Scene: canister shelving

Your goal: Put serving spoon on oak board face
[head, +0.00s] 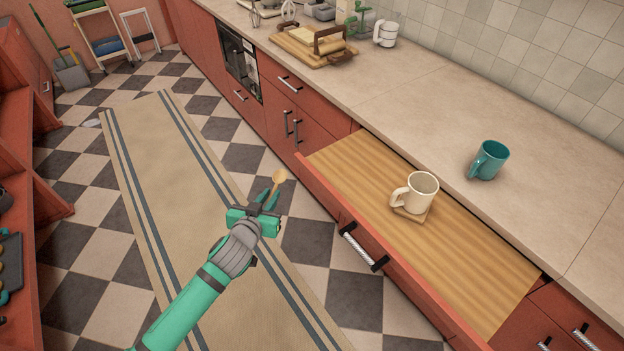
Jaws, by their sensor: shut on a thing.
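My gripper (268,198) is in the middle of the head view, above the striped floor runner and left of the open drawer. It is shut on a light wooden spoon (280,177), whose bowl points up past the fingertips. The handle is mostly hidden by the gripper. A pale wood-grained board face (475,249) spans the pulled-out drawer, to the right of my gripper. A cream mug (422,190) stands upright on a small square wooden coaster (411,215) on this face. The spoon is apart from the board.
A teal mug (489,160) stands on the beige countertop (420,95) behind the drawer. The drawer's red front and handle (362,248) lie between my gripper and the board. The board is clear on both sides of the cream mug. Red shelving (30,190) stands at left.

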